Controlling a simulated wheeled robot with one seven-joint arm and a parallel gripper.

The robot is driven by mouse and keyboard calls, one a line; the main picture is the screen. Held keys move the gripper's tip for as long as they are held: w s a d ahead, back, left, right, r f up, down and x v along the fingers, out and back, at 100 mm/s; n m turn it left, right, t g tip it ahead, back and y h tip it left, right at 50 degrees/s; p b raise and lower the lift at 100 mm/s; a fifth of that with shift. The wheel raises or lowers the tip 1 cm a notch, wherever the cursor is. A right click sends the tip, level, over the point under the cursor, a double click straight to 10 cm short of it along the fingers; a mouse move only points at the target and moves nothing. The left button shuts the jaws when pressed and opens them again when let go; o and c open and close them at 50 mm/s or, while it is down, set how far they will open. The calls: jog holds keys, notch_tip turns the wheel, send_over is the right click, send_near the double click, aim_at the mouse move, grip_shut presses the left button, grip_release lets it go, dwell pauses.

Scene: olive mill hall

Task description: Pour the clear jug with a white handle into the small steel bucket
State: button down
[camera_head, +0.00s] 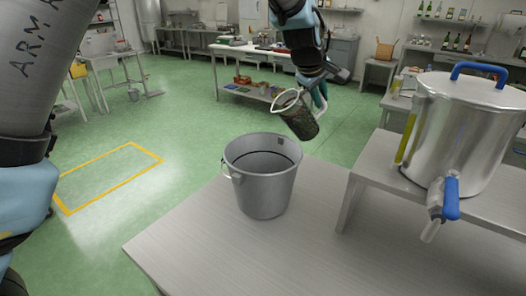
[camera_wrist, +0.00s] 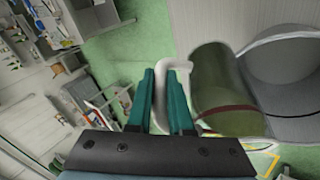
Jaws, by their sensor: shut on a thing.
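The clear jug (camera_head: 299,117) is held in the air above and a little right of the steel bucket, tilted with its rim toward the upper left. Its inside looks dark green; I cannot tell how full it is. My gripper (camera_head: 319,92) is shut on the jug's white handle. In the wrist view, the teal fingers of my gripper (camera_wrist: 162,92) close around the white handle (camera_wrist: 170,68), with the greenish jug (camera_wrist: 222,80) to the right. The small steel bucket (camera_head: 262,187) stands upright on the metal table; it also shows in the wrist view (camera_wrist: 286,92), beyond the jug.
A large steel tank (camera_head: 461,135) with a blue-handled tap (camera_head: 448,200) stands on a raised shelf (camera_head: 372,168) at the right. The metal table (camera_head: 215,240) is bare around the bucket. Green floor with a yellow outline (camera_head: 110,153) lies to the left.

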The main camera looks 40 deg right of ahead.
jog(key=shift+w+a+r+h, duration=0.25)
jog(key=shift+w+a+h, duration=0.05)
jog(key=shift+a+h, duration=0.2)
jog(key=shift+n+g, duration=0.3)
jog(key=shift+r+h, duration=0.1)
jog(key=shift+h, duration=0.2)
jog(key=shift+a+f, duration=0.1)
jog(key=shift+f, duration=0.2)
jog(key=shift+a+h, duration=0.1)
jog(key=shift+h, duration=0.3)
jog(key=shift+f, duration=0.15)
jog(key=shift+f+b, duration=0.2)
jog(key=shift+b, duration=0.2)
